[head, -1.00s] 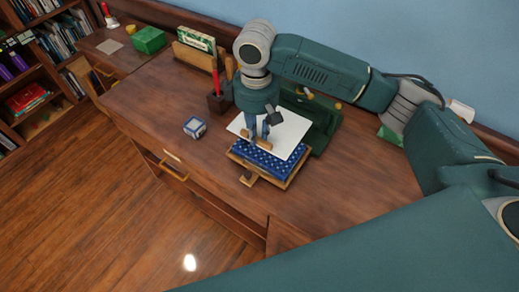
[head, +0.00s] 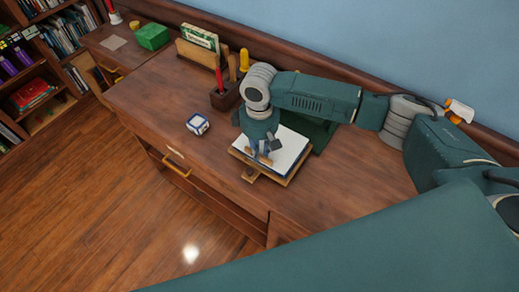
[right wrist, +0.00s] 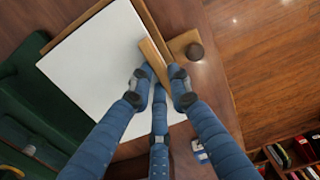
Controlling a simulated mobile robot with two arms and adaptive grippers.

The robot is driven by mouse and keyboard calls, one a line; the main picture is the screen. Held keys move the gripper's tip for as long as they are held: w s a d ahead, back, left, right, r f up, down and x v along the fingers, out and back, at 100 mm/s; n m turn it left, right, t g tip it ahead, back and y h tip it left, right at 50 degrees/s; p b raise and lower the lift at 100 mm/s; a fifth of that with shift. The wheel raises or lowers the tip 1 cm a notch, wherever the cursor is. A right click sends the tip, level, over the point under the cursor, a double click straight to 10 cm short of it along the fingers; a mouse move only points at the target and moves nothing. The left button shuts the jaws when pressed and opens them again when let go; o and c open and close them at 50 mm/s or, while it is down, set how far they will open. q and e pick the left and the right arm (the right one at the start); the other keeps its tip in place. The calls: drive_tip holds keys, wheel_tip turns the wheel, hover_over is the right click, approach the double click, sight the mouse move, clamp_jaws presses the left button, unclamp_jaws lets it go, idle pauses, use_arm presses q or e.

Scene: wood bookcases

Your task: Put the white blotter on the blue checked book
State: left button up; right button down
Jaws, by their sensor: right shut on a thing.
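The white blotter (head: 289,146) lies low and flat over the blue checked book. Only a thin blue edge of the book (head: 293,168) shows under it, so I cannot tell if they touch all over. The book is on a wooden stand (head: 242,159) on the desk. My right gripper (head: 263,158) points down at the blotter's near left edge. In the right wrist view, my right gripper (right wrist: 160,82) is shut at a wooden strip (right wrist: 152,50) along the edge of the blotter (right wrist: 95,60). My left gripper is not in view.
A white-and-blue cube (head: 198,124) stands on the desk (head: 150,95) to the left. A pen holder (head: 222,98) with a red pen and a letter rack (head: 195,58) stand behind. A dark green object (head: 320,136) is just behind the stand. The desk's front right is clear.

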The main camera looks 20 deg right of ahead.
drive_tip(key=c, duration=1.6)
unclamp_jaws()
drive_tip(key=shift+f, duration=0.1)
drive_tip(key=shift+c, duration=0.2)
wheel_tip(320, 180, up, 12)
drive_tip(key=b, duration=0.2)
drive_tip(key=shift+r+b, duration=0.2)
drive_tip(key=shift+b, duration=0.2)
drive_tip(key=shift+s+f, duration=0.1)
drive_tip(key=shift+f, duration=0.05)
